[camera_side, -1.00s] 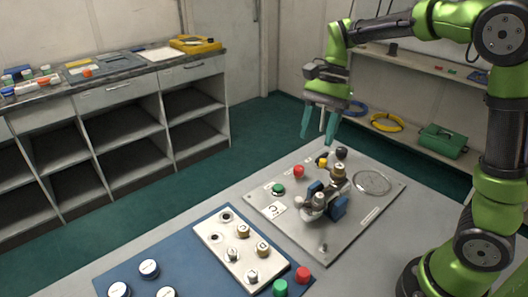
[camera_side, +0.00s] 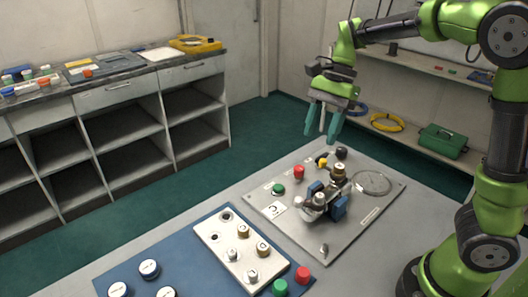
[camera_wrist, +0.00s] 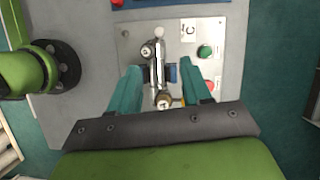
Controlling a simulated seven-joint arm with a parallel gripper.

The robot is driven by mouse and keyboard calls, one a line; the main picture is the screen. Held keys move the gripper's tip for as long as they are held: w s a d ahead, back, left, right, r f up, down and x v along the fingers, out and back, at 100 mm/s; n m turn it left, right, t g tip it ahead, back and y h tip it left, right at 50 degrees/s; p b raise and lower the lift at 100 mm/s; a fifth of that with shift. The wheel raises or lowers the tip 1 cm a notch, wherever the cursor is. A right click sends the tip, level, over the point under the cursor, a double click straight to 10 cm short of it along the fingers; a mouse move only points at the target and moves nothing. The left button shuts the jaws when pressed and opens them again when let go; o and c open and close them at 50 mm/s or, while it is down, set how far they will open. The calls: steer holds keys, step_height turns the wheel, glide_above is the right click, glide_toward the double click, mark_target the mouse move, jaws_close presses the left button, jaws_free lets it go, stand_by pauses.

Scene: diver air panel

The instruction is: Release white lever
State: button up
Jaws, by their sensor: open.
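The grey panel (camera_side: 365,215) carries a metal valve assembly (camera_side: 319,198) held by blue blocks (camera_side: 339,207). A pale, white-looking knob (camera_side: 299,202), which may be the end of the white lever, sticks out on its left side. A similar pale end shows in the wrist view (camera_wrist: 147,50), but the lever's exact outline is too small to tell. My gripper (camera_side: 322,138) is open and empty, high above the panel with its fingers pointing down. In the wrist view my gripper (camera_wrist: 160,68) has the valve assembly framed between its fingers, well below them.
A red button (camera_side: 299,172), a green button (camera_side: 278,189) and a black knob (camera_side: 341,153) stand on the panel near the valve. A small metal toggle (camera_side: 324,248) stands at its near corner. A blue mat (camera_side: 125,265) with a white fitting plate (camera_side: 212,239) lies to the left.

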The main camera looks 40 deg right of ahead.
mark_target(299, 198)
steer(key=x, duration=1.6)
steer(key=shift+s+f, duration=0.1)
steer(key=shift+f, duration=0.05)
